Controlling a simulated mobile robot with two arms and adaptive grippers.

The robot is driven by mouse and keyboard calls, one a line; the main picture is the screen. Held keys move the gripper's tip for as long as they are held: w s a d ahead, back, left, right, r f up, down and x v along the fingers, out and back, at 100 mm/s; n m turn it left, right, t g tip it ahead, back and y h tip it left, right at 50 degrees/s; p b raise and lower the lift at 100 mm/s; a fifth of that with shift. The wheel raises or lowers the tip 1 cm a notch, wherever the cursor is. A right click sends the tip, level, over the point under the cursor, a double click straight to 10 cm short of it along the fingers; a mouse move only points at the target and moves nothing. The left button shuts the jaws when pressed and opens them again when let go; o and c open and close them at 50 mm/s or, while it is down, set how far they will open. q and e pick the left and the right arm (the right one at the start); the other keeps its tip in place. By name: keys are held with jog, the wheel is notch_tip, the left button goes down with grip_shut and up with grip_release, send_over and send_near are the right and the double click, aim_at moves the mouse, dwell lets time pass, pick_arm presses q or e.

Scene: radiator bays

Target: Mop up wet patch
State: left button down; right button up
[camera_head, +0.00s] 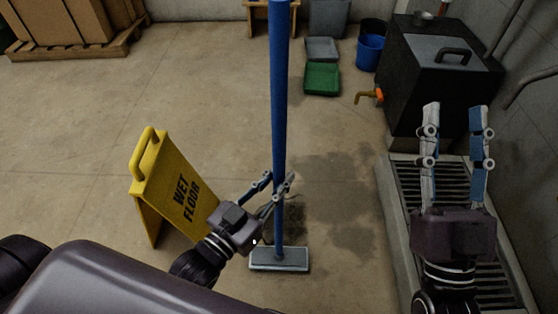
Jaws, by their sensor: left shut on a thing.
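A mop with a long blue handle (279,100) stands upright in the middle of the view. Its flat grey head (279,259) is on the concrete floor. My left gripper (278,190) is shut on the blue handle, low down above the head. The wet patch (335,180) is a dark, irregular stain on the floor, mostly to the right of the handle and reaching down beside the mop head. A smaller dark spot shows just behind the head. My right gripper (456,115) is open and empty, over the floor grate at the right.
A yellow wet floor sign (175,190) stands left of the mop. A black tank (440,70) with an orange-handled tap (371,96) and a drain grate (410,185) are at right. Green tray (322,78), blue bucket (370,52) and boxes on a pallet (80,45) stand behind.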

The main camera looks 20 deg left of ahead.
pick_arm(q)
jog(key=s, duration=0.2)
jog(key=s+d+f, duration=0.1)
jog(key=shift+s+p, duration=0.2)
jog(key=shift+p, duration=0.1)
pick_arm(e)
jog(key=w+f+g, duration=0.1)
jog(key=f, duration=0.1)
jog(key=w+f+g, duration=0.1)
jog(key=f, duration=0.1)
jog(key=shift+w+a+g+h, duration=0.1)
jog(key=shift+w+g+h, duration=0.1)
jog(key=shift+g+h, duration=0.1)
pick_arm(q)
jog(key=shift+f, duration=0.35)
pick_arm(e)
jog(key=shift+s+r, duration=0.25)
jog(key=shift+r, duration=0.25)
pick_arm(q)
jog(key=shift+w, duration=0.1)
